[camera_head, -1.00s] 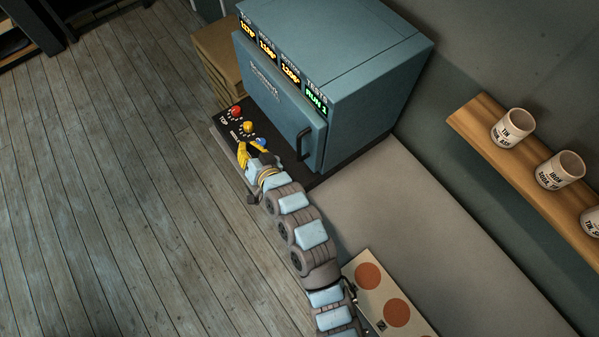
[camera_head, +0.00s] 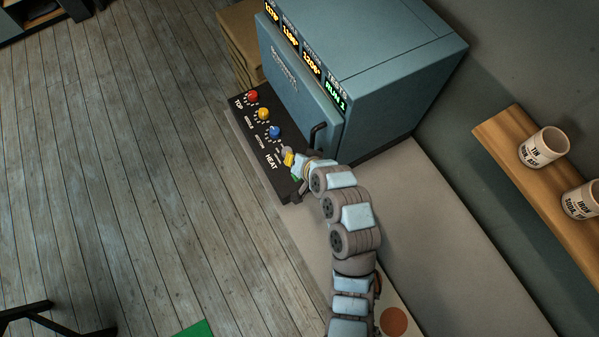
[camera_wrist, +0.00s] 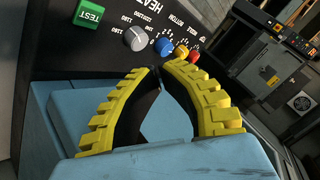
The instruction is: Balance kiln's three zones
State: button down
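The blue kiln (camera_head: 395,85) stands against the wall with its door closed. It has several small lit displays (camera_head: 312,65) along its upper edge; the orange digits are too small to read surely, and the green one seems to say RUN 1. Its black control panel (camera_head: 250,120) carries a red knob (camera_head: 253,96), a yellow knob (camera_head: 263,113), a blue knob (camera_head: 274,132) and a grey knob (camera_wrist: 138,38) by the word HEAT. A green TEST button (camera_wrist: 88,13) is beside it. My gripper (camera_wrist: 157,69) has its yellow fingertips together, empty, just short of the grey knob.
The kiln's door handle (camera_head: 317,137) juts out close to my gripper. A wooden shelf (camera_head: 500,130) with labelled white cups (camera_head: 543,147) is at right. The grey counter (camera_head: 440,240) beside the kiln is mostly clear. Cardboard boxes (camera_head: 240,40) stand behind the panel.

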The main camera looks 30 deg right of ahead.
dwell(0.3)
notch_tip(320, 180, down, 6)
jog(key=b, duration=0.4)
jog(key=shift+s+f+b, duration=0.1)
jog(key=shift+f+b, duration=0.1)
jog(key=shift+b, duration=0.15)
jog(key=shift+f+b, duration=0.4)
jog(key=shift+f, duration=0.8)
jog(key=shift+f, duration=0.1)
jog(key=shift+f, duration=0.35)
jog(key=shift+f, duration=0.4)
dwell(0.9)
jog(key=shift+r, duration=0.2)
jog(key=shift+r+p, duration=0.4)
jog(key=shift+r, duration=0.25)
